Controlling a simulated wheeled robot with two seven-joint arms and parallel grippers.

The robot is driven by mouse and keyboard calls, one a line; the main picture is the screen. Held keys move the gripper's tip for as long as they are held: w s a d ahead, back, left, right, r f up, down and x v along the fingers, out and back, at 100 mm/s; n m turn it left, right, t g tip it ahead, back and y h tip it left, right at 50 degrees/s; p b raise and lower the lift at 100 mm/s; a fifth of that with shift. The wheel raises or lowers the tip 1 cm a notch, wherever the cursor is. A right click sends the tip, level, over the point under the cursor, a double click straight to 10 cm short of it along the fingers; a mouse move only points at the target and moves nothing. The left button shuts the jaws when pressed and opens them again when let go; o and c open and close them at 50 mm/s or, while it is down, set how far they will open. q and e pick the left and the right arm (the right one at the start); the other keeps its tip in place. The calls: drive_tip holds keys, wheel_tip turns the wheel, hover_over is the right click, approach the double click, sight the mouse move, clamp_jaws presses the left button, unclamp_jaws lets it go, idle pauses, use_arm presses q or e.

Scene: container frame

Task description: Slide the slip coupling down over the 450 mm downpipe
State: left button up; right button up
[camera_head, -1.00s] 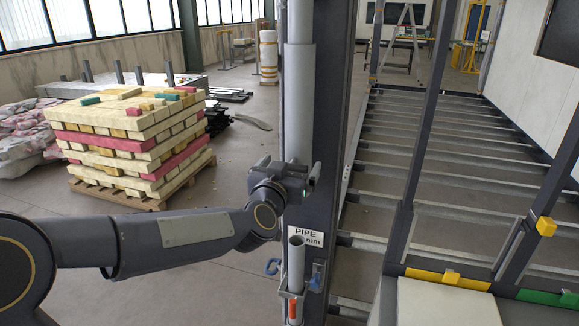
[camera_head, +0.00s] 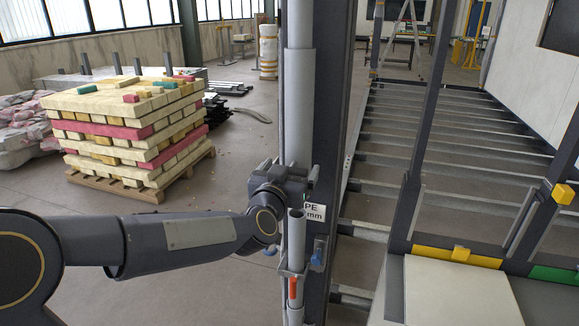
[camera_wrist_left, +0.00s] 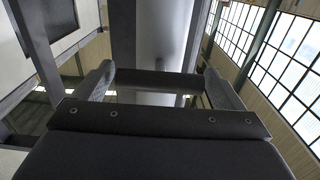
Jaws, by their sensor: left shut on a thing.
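The slip coupling, a wide grey sleeve (camera_head: 299,105), stands upright around a thinner grey upper pipe (camera_head: 299,25). My left gripper (camera_head: 297,178) is shut at its lower end. In the left wrist view the grey sleeve (camera_wrist_left: 165,30) rises beyond my two fingers; the exact contact is hard to see. Below is a short upright pipe (camera_head: 296,245) with an open top, seemingly the downpipe. Its rim is just below my gripper, apart from the sleeve. Part of the sleeve's lower edge is hidden by my gripper. My right gripper is not in view.
A dark column (camera_head: 328,110) runs close behind the pipes. A partly covered label (camera_head: 315,212) reads "PE" and "mm". A clamp with an orange part (camera_head: 292,287) holds the short pipe. A pallet of boards (camera_head: 130,135) stands left; floor between is clear.

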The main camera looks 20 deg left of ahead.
use_arm(q)
wheel_tip(320, 180, down, 11)
drive_tip(key=b, duration=0.7)
drive_tip(key=shift+r, duration=0.15)
drive_tip(key=o, duration=1.1)
drive_tip(key=shift+r, duration=0.1)
drive_tip(key=s, duration=0.8)
drive_tip(key=shift+a, duration=0.15)
